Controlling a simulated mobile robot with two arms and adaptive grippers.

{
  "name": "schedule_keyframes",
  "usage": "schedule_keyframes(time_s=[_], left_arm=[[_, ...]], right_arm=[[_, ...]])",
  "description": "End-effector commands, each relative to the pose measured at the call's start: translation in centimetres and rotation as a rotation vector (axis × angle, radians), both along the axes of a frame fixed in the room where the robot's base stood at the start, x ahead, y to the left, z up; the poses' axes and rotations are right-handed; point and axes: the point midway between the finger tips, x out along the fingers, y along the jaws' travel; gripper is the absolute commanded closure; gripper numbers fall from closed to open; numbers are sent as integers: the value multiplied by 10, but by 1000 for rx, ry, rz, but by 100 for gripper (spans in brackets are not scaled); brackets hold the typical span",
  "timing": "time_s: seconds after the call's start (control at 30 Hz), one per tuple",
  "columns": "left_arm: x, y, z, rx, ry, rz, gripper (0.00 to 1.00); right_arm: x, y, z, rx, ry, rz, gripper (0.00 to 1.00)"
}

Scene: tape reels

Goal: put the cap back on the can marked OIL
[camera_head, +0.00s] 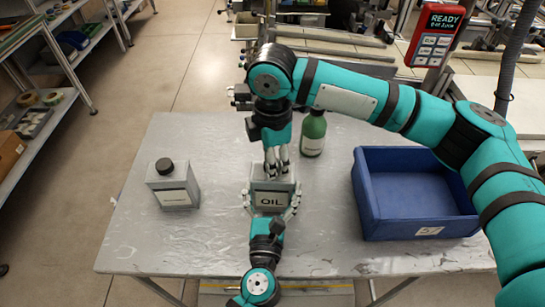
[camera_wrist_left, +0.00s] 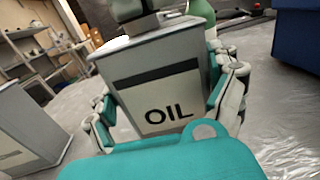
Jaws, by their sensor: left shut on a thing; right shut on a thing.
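The can marked OIL (camera_head: 271,199) is grey and stands upright at the middle of the table. My left gripper (camera_head: 271,205) comes from the front and is shut around its sides. In the left wrist view the can (camera_wrist_left: 160,85) fills the middle, with left gripper fingers on both sides. My right gripper (camera_head: 276,168) reaches down from above and is shut at the can's top. The cap is mostly hidden by its fingers; a dark piece shows at the can's top in the left wrist view. I cannot tell whether it is seated on the neck.
A second grey can (camera_head: 173,190) with a black cap stands on the left of the table. A green bottle (camera_head: 313,135) stands behind the OIL can. A blue bin (camera_head: 368,205) is on the right. The table's front left is clear.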

Motion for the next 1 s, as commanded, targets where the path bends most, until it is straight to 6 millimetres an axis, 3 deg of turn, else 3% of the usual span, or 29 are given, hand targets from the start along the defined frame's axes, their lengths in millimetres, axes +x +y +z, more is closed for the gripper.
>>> schedule_keyframes(time_s=[0.17, 1.0], left_arm=[[0, 0, 0, 0, 0, 0, 100], [0, 0, 0, 0, 1, 0, 100]], right_arm=[[0, 1, -1, 1, 1, -242, 75], [1, 0, -1, 0, -1, -2299, 75]])
